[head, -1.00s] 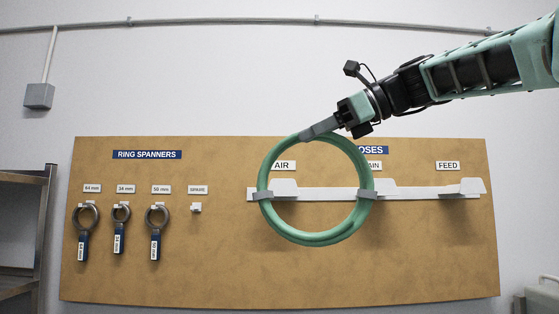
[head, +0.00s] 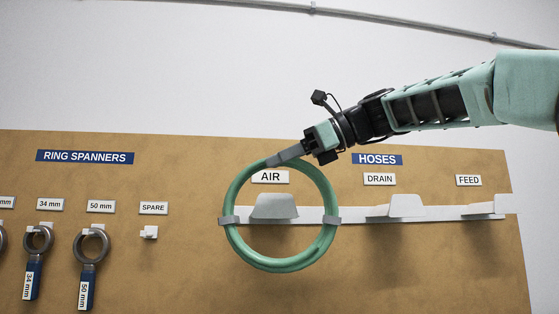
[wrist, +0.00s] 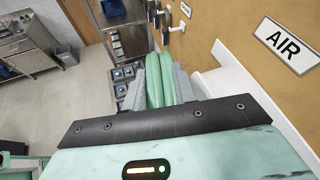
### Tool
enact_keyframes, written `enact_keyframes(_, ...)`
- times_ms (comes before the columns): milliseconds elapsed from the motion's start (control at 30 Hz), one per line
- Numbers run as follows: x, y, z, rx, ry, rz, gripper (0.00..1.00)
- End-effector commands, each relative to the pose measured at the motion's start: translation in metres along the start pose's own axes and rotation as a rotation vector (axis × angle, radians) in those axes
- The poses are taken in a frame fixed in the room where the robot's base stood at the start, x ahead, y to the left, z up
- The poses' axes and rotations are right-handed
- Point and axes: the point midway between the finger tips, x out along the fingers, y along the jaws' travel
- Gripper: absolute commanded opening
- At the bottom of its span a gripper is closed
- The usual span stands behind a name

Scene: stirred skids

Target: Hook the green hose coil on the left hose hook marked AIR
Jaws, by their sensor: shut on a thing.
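The green hose coil (head: 237,243) hangs upright from my gripper (head: 270,162), which is shut on its top edge. In the head view the ring stands in front of the board and frames the white AIR hook (head: 275,207), which shows through its opening. The AIR label (head: 271,177) sits just above that hook. In the wrist view the green hose (wrist: 160,80) lies between my fingers, with the board and the AIR label (wrist: 287,46) to its right. I cannot tell how far the coil is from the hook.
The DRAIN hook (head: 405,206) and FEED hook (head: 485,210) are empty, to the right on the same white rail. Ring spanners (head: 88,245) hang at the left, and the SPARE peg (head: 149,232) is empty. Open floor (wrist: 35,115) shows in the wrist view.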

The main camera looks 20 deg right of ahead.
Motion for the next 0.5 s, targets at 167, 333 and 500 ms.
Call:
enact_keyframes(167,0.003,-0.009,-0.001,0.0,-0.001,0.0,0.0)
enact_keyframes(333,0.006,-0.017,-0.002,0.0,-0.001,-0.001,0.0)
enact_keyframes(500,0.009,-0.026,-0.003,0.0,-0.001,-0.001,0.0)
